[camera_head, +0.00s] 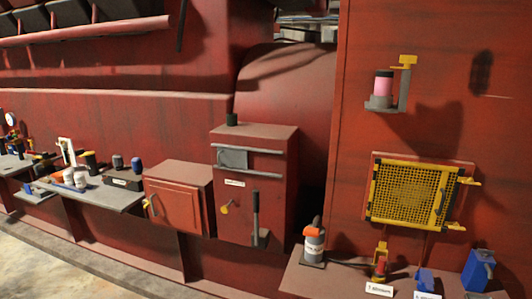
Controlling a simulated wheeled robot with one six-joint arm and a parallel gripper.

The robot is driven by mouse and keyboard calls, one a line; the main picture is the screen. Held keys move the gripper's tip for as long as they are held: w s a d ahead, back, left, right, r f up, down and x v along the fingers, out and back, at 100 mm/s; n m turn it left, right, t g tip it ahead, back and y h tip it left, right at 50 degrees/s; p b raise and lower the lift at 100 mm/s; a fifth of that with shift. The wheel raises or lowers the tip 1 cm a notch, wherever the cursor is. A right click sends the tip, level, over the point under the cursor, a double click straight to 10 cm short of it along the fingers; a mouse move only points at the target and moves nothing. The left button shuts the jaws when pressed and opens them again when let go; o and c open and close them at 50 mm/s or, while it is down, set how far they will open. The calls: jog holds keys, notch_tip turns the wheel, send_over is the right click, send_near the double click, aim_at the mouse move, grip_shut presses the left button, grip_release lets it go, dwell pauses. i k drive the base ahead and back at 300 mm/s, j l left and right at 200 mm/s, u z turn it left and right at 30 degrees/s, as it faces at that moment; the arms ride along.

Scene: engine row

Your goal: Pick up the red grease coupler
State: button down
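A small red piece (380,267), which may be the red grease coupler, sits at a yellow upright holder (381,249) on the shelf at the lower right. A white label (379,290) is in front of it. It is too small to tell its exact shape or how the holder bears it. My gripper is not in view.
An orange-topped grey bottle (314,244) stands left on that shelf (330,279); blue items (478,270) stand right. Above are a yellow mesh panel (408,192) and a bracketed pink cylinder (384,85). Red cabinets (255,180) and a cluttered shelf (107,194) lie left.

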aim_at(380, 272)
jog(key=j, duration=0.1)
jog(key=i+l+u, duration=0.4)
jog(key=i+l, duration=0.5)
